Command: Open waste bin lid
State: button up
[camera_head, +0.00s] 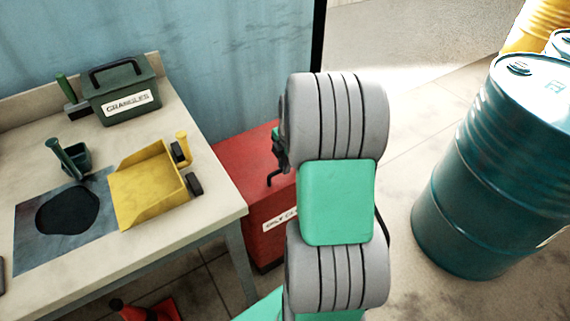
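The red waste bin (240,158) stands on the floor beside the right end of the workbench. Its label is partly covered by my arm, which hides the bin's right side. The bin's flat red top shows, and its lid looks down. A thin dark bent piece, perhaps a handle, sits at the bin's upper front edge. A small dark part of my gripper (280,150) shows at the left edge of my arm, over the bin's top near that piece. Its fingers are mostly hidden, so I cannot tell whether they are open or touching the bin.
The workbench (215,195) holds a green labelled box (122,92), a yellow dustpan (150,187), a small green container (75,157) and a dark spill on a grey-blue mat (35,255). Teal drums (480,170) stand at right.

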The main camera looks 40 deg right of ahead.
grip_shut()
dwell(1.0)
